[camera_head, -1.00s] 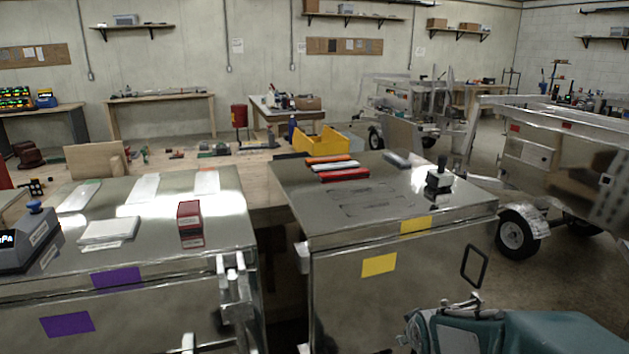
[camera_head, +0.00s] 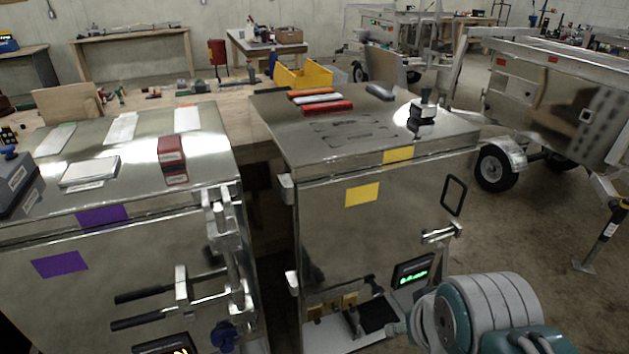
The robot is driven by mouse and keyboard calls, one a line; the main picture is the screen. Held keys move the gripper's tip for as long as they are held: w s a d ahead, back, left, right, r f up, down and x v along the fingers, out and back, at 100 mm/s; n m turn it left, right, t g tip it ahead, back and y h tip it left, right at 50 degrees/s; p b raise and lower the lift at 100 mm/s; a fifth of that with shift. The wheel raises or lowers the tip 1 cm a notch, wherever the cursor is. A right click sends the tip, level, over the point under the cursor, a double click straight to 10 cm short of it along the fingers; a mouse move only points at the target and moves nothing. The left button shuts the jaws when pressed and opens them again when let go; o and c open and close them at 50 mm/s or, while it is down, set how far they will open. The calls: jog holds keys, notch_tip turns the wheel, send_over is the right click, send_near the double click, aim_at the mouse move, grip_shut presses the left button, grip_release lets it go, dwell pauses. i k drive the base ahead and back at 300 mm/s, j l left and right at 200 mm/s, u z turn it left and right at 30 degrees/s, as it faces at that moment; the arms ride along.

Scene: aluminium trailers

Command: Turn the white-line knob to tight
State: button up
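I cannot make out a white line on any knob in the head view. A dark blue knob (camera_head: 223,336) shows low on the front of the left metal box (camera_head: 135,290), near the bottom edge. A black upright knob or lever (camera_head: 424,106) stands on top of the right metal box (camera_head: 330,250). Small dark fittings (camera_head: 354,318) sit low on the right box, too small to read. My teal and white arm fills the lower right and hides part of that box. My gripper is not in view.
Black-handled latches (camera_head: 180,289) stick out from the left box. A lit green display (camera_head: 413,271) is low on the right box. A narrow gap separates the boxes.

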aim_at(376, 291)
jog(key=l+u, duration=0.1)
jog(key=l, duration=1.55)
jog(key=k, duration=0.05)
